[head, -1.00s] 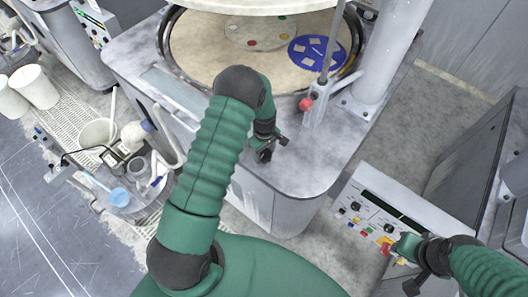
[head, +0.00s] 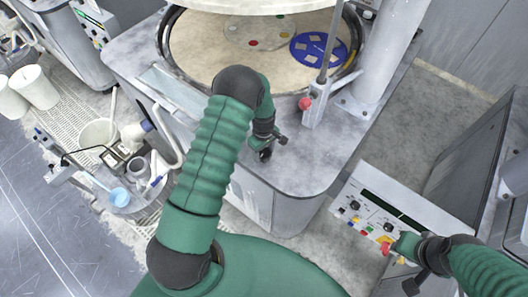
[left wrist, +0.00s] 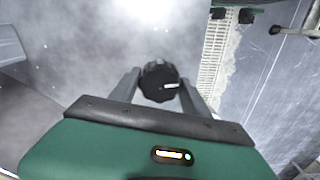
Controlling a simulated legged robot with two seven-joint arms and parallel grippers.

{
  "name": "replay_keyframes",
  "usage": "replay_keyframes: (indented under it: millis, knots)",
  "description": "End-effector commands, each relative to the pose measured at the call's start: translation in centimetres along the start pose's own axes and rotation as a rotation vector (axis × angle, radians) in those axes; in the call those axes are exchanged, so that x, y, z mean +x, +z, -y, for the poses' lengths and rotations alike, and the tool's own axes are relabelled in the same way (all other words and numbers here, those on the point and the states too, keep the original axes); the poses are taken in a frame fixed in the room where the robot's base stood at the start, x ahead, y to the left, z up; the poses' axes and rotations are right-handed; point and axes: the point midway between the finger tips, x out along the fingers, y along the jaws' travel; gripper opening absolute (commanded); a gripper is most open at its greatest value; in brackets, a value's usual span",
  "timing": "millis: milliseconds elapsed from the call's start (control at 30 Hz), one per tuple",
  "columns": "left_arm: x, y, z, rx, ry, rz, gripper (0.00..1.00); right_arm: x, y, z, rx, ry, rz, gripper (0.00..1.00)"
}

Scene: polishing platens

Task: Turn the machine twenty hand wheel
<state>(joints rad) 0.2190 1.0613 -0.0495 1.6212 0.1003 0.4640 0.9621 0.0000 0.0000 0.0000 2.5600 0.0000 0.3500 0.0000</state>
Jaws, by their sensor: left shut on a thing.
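The hand wheel is a small round black knob (left wrist: 160,82) with a white mark pointing right in the left wrist view. The two grey fingers of my left gripper (left wrist: 158,90) stand on either side of it, shut on it. In the head view my left gripper (head: 267,148) is at the front edge of the machine (head: 300,160), and the arm and gripper largely hide the wheel there. My right gripper (head: 405,262) is beside the control panel at the lower right; its jaws cannot be made out.
The control panel (head: 400,215) has several coloured buttons. A round platen (head: 215,60) with a blue disc (head: 318,50) lies on the machine, beside a thick column (head: 385,50). At the left are white buckets (head: 35,88) and a cluttered tray (head: 125,205).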

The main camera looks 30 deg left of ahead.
Motion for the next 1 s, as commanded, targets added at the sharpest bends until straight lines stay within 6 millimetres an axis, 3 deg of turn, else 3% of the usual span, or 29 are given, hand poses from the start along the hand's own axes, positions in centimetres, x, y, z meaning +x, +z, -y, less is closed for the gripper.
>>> replay_keyframes:
  millis: [433,467,600,867,1000]
  knots:
    - [-0.29,-0.47,-0.29,-0.001,0.009,-0.01,0.14,-0.03,-0.01,0.0,0.0,0.0,0.0,0.33]
    - [-0.3,-0.48,-0.29,-0.001,0.01,-0.01,0.58,-0.03,-0.01,0.0,0.0,0.0,0.0,0.33]
    - [-0.24,-0.36,-0.22,-0.001,0.007,-0.008,0.75,-0.03,-0.01,0.0,0.0,0.0,0.0,0.33]
    - [-0.16,-0.21,-0.08,-0.001,0.004,-0.005,0.75,0.0,0.0,0.0,0.0,0.0,0.0,0.33]
    - [-1.08,-0.24,-0.19,0.0,0.006,-0.006,0.75,0.56,0.13,0.0,0.0,0.0,0.0,0.33]
